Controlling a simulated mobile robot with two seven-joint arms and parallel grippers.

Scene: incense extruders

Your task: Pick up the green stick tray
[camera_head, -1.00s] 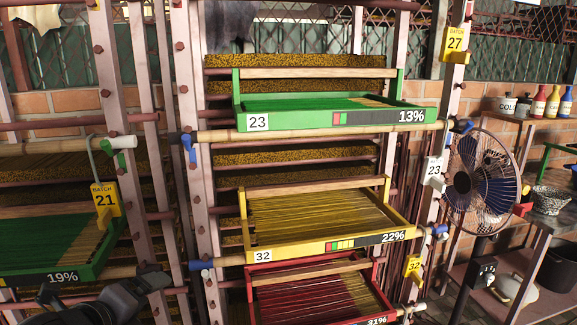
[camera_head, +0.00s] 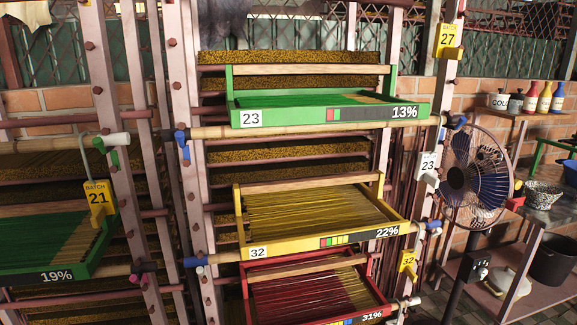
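A green stick tray (camera_head: 300,116) marked 23 and 13% rests on a bamboo pole at the top of the middle rack. Green sticks fill most of it, with tan sticks at its right end. A second green tray (camera_head: 60,262) marked 19% is at the lower left, cut off by the picture's left edge, with a yellow "Batch 21" tag hanging by it. Neither of my grippers shows in the head view now.
A yellow tray (camera_head: 318,242) marked 32 and 22% sits below the top green tray, and a red tray (camera_head: 262,310) marked 31% is under it. Rack posts (camera_head: 192,150) stand beside the trays. A fan (camera_head: 474,180) and a shelf of bottles (camera_head: 530,101) are at the right.

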